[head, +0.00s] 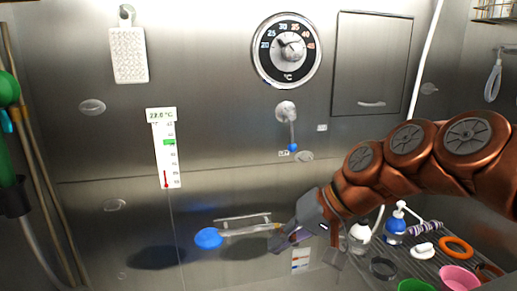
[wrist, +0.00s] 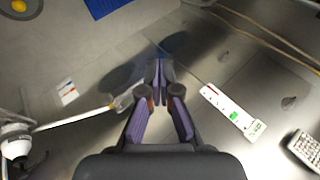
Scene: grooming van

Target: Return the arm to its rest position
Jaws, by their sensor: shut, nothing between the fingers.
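My copper-coloured arm reaches in from the right in the head view. My gripper (head: 284,241) is in front of the steel wall, low and right of centre, angled down to the left. In the wrist view my gripper (wrist: 158,72) has its purple-padded fingers together at the tips, with nothing visible between them. A pale rod with a blue round end (head: 208,238) appears beside the gripper in the head view. I cannot tell whether they touch.
The wall carries a dial (head: 287,50), a thermometer (head: 166,150), a small blue-tipped lever (head: 292,147) and a closed hatch (head: 371,65). At lower right, a shelf holds a blue bottle (head: 396,226), an orange ring (head: 456,247) and a pink bowl (head: 459,279).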

